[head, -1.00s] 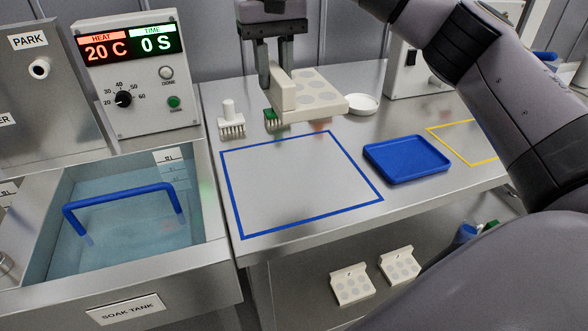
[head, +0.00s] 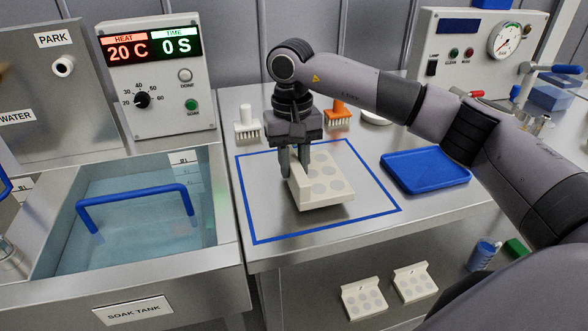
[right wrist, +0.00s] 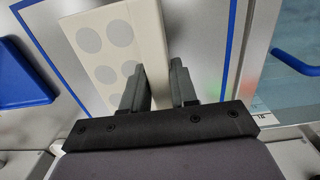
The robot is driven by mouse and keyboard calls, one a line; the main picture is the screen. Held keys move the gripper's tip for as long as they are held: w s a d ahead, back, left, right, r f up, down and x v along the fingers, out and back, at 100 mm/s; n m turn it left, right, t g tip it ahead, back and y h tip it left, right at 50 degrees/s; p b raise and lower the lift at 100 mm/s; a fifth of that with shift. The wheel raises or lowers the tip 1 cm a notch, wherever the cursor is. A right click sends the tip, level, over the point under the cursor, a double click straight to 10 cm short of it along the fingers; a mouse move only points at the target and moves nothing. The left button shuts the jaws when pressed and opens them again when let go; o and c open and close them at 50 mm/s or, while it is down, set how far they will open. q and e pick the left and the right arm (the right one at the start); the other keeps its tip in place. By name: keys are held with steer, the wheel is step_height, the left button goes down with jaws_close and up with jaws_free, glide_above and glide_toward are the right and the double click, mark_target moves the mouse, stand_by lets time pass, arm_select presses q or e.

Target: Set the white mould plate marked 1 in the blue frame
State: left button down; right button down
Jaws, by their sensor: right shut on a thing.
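A white plate with round grey recesses (head: 333,183) and a raised grip edge is in the head view, within the outline of the blue frame (head: 327,227) on the steel bench. My right gripper (head: 294,170) points down and is shut on the plate's raised edge at its left side. The right wrist view shows the plate (right wrist: 108,65) and the raised edge between both fingers (right wrist: 157,88). The plate looks near the bench top; I cannot tell whether it touches. No number is readable on it. My left gripper is not in view.
A blue tray (head: 425,171) lies right of the frame. A white brush (head: 246,123) and an orange brush (head: 338,113) stand behind it. The soak tank (head: 140,225) is at left. Two similar plates (head: 364,298) (head: 414,283) lie on the lower shelf.

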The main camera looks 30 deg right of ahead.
steer(key=shift+f, duration=0.95)
steer(key=c, duration=1.3)
jaws_free()
steer(key=shift+f, duration=0.2)
steer(key=o, duration=0.4)
steer(key=shift+r, duration=0.2)
steer(key=r, duration=1.2)
steer(key=shift+w, duration=0.2)
